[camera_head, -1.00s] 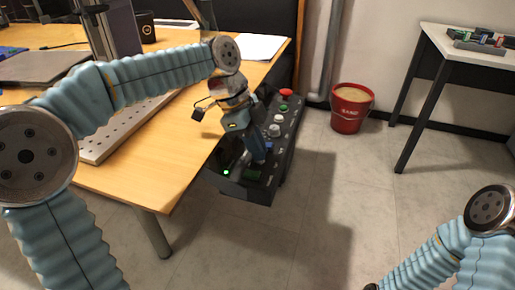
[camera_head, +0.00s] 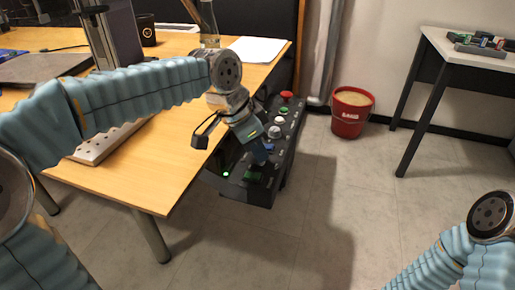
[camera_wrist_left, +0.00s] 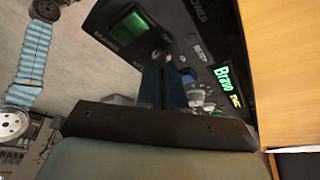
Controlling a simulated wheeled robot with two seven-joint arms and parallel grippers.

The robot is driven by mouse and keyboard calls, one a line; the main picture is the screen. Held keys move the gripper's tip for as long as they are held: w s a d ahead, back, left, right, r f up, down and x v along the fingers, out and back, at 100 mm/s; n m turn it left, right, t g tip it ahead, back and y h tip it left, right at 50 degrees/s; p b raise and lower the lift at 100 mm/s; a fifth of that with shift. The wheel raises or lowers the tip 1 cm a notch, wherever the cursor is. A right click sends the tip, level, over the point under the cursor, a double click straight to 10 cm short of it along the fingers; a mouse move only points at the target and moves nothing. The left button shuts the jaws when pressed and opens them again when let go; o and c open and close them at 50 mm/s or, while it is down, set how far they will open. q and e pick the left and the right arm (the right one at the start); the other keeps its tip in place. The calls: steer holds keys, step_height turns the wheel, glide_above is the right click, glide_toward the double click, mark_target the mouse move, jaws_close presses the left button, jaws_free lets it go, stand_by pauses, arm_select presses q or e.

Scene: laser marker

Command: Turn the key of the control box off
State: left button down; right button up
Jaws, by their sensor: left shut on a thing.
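The black control box (camera_head: 238,188) stands beside the wooden table, its sloped panel carrying buttons and knobs. It fills much of the left wrist view (camera_wrist_left: 205,22). My left gripper (camera_head: 260,157) reaches down onto the near part of the panel. My right gripper is out of view.
The wooden table (camera_head: 165,180) borders the box on the left. Along the panel are a red button (camera_head: 286,95) and white knobs (camera_head: 274,131). A red bucket (camera_head: 350,114) and a white side table (camera_head: 470,58) stand to the right. The floor between is clear.

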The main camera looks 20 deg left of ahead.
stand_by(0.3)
arm_select(q)
steer(key=c, duration=1.3)
jaws_free()
steer(key=shift+o, duration=0.2)
steer(key=p+v, duration=0.2)
steer(key=v, duration=1.2)
steer(key=shift+d, duration=0.1)
